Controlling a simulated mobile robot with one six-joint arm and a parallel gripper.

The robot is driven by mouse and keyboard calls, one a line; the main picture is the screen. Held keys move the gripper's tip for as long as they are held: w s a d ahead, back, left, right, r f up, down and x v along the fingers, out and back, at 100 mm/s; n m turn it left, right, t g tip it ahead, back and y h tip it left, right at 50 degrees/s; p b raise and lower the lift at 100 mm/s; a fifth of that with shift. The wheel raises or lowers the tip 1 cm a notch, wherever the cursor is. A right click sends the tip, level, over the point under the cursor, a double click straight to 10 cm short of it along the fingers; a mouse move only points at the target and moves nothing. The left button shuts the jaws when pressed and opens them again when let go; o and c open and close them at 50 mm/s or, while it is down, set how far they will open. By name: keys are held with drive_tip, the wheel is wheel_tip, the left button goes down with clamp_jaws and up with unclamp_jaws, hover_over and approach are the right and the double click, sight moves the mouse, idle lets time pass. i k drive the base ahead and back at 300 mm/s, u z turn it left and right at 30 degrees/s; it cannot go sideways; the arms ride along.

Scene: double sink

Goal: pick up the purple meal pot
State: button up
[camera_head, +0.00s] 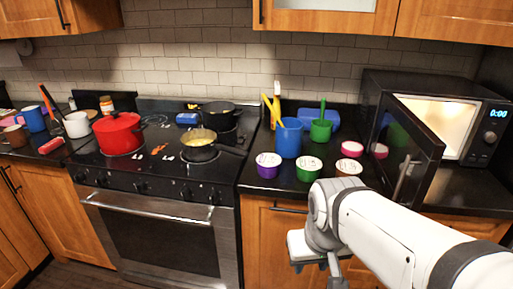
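The purple meal pot (267,171) stands upright on the black counter (256,195), at the left end of a front row of pots. It is a small round pot with a white, marked lid. A green pot (308,174) with a similar lid stands close to its right. My gripper (325,265) is only partly in view, below and to the right of the purple pot, in front of the counter edge and apart from the pot. My wrist hides part of it, and its fingers do not show clearly.
A blue cup (289,140) with yellow utensils stands just behind the purple pot. A brown pot (349,168) and a pink one (351,149) stand to the right. The microwave door (405,150) is open over the right counter. The stove (160,165) holds several pans.

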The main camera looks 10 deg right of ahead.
sight(268, 164)
drive_tip(key=i, duration=0.85)
drive_tip(key=u, duration=0.05)
